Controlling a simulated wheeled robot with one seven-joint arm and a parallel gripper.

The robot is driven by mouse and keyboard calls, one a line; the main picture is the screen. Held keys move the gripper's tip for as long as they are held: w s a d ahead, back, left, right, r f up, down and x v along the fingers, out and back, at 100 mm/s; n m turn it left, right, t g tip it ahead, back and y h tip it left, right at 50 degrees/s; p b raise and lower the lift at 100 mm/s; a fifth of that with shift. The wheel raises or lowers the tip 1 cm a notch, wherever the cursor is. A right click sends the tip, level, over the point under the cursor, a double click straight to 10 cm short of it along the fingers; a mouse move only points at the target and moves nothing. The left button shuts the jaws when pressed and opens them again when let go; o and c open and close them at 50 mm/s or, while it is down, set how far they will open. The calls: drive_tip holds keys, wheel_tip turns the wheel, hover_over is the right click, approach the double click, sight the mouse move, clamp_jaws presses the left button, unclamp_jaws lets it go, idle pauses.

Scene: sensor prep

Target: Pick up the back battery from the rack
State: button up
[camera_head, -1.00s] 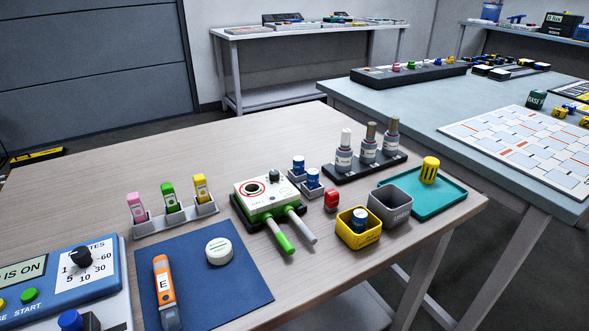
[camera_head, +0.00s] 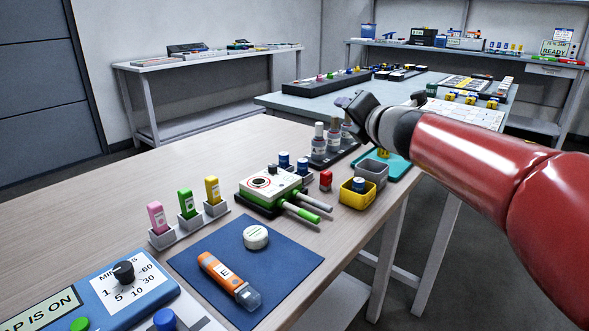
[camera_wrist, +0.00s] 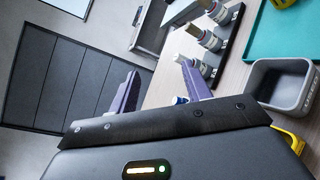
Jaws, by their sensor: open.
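Two blue batteries with pale bands stand in a small grey rack (camera_head: 294,174) beside the white tester. The back battery (camera_head: 284,159) is the farther left one, and the front battery (camera_head: 302,166) is just right of it. My gripper (camera_head: 350,104) is above and to the right of the rack, apart from the batteries. In the wrist view its two purple fingers (camera_wrist: 158,88) are spread with nothing held. A small blue and white piece (camera_wrist: 180,100) shows by the right finger, probably a battery, mostly hidden by my gripper body.
Bottles in a black rack (camera_head: 343,155) stand beneath my gripper. A grey bin (camera_head: 371,171), a yellow bin (camera_head: 357,199) holding another blue battery, and a teal tray (camera_head: 397,167) are at the right. The white tester (camera_head: 266,184) is left of the bottles.

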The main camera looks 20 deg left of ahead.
drive_tip(key=w+a+f+n+g+y, duration=0.2)
drive_tip(key=a+f+n+g+y, duration=0.25)
drive_tip(key=a+n, duration=0.4)
drive_tip(key=n+g+b, duration=0.1)
drive_tip(key=n+g, duration=0.5)
drive_tip(key=n, duration=0.3)
approach(289, 167)
drive_tip(key=shift+h, duration=0.35)
drive_tip(key=a+r, duration=0.2)
drive_tip(key=r, duration=0.1)
drive_tip(key=shift+s+a+r, duration=0.1)
drive_tip(key=shift+a, duration=0.1)
drive_tip(key=x, duration=0.7)
drive_tip(key=shift+a, duration=0.15)
clamp_jaws()
